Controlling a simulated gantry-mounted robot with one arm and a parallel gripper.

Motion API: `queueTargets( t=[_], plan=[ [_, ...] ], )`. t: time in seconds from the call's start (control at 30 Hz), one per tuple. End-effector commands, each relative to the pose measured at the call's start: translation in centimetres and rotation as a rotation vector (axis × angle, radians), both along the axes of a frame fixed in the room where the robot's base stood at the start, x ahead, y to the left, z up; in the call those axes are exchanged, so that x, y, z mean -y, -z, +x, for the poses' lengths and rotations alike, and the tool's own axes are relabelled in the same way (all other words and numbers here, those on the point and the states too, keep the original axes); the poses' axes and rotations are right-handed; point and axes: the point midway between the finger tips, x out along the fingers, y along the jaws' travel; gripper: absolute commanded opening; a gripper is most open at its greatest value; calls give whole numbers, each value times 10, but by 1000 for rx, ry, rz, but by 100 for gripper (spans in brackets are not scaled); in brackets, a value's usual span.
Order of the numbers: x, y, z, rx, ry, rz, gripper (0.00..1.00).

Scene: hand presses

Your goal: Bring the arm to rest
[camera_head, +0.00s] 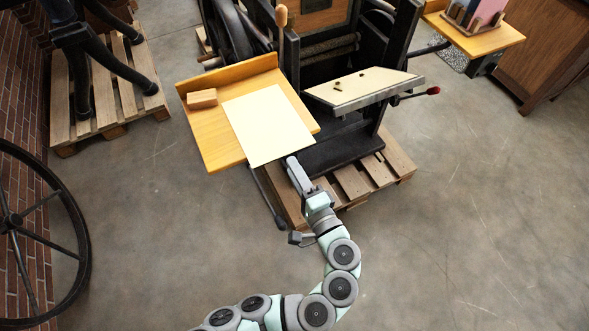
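My arm rises from the bottom of the head view and bends up to the left. My gripper (292,162) points away toward the press, with its tips close to the near edge of a cream sheet (268,125). I cannot tell whether the tips touch the sheet or whether the fingers are open or shut. The sheet lies on a yellow wooden side board (212,137) and reaches close to its near right edge.
A wooden block (202,98) lies on the board. The black press (350,147) stands on a pallet (352,183), with a pale plate (362,87) holding small dark pieces. A spoked wheel (14,219) is at left. The concrete floor at right is clear.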

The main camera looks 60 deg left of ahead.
Motion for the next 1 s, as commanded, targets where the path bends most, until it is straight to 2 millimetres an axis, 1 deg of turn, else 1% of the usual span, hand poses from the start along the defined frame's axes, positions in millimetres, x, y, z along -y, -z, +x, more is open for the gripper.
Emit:
queueTargets(
  t=[0.17, 0.7, 1.0],
  plan=[
    [3, -3, 0, 1, 1, 0, 33],
    [36, -29, -3, 0, 3, 1, 33],
    [40, -30, -4, 0, 0, 0, 33]
  ],
)
